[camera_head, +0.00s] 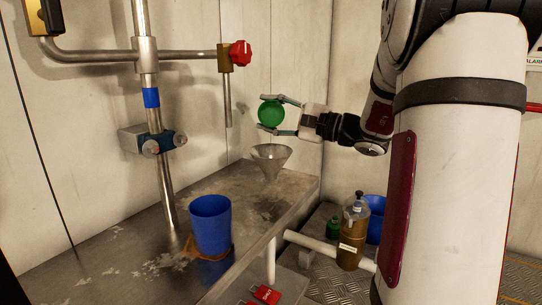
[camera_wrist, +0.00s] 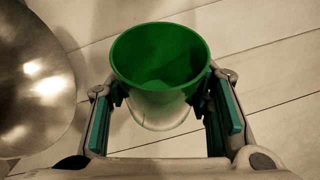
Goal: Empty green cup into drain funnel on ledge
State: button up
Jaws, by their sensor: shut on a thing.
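The green cup (camera_head: 271,112) is held in my gripper (camera_head: 277,115), above the metal drain funnel (camera_head: 271,158) and apart from it. The cup shows as a round green face in the head view, so it looks tipped on its side. In the wrist view, the green cup (camera_wrist: 160,58) shows its open mouth between the fingers of my gripper (camera_wrist: 162,95), which is shut on it. The inside is shaded, and I cannot tell whether liquid is in it. The funnel (camera_wrist: 35,85) fills the left edge of the wrist view. The funnel stands on the steel ledge (camera_head: 130,250).
A blue cup (camera_head: 210,225) stands at the ledge's front edge. A vertical pipe (camera_head: 165,190) with valves rises at left, and a red-knobbed tap (camera_head: 240,54) hangs near the funnel. A brown canister (camera_head: 353,235) and a blue container (camera_head: 375,215) stand lower right.

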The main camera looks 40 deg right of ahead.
jog(key=shift+s+a+n+b, duration=0.25)
jog(key=shift+n+b, duration=0.15)
jog(key=shift+b, duration=0.45)
jog(key=shift+s+a+f+n+t+y+b, duration=0.1)
jog(key=shift+f+n+t+y+b, duration=0.15)
jog(key=shift+n, duration=0.2)
jog(key=shift+s+f+n+t+y+b, duration=0.15)
jog(key=shift+n+y+b, duration=0.15)
jog(key=shift+n, duration=0.15)
jog(key=shift+a+r+n+y, duration=0.15)
jog(key=shift+r+n+y, duration=0.3)
jog(key=shift+r+n, duration=0.6)
jog(key=shift+s+a+r+n, duration=0.1)
jog(key=shift+s+r+n, duration=0.05)
jog(key=shift+n, duration=0.2)
dwell(0.8)
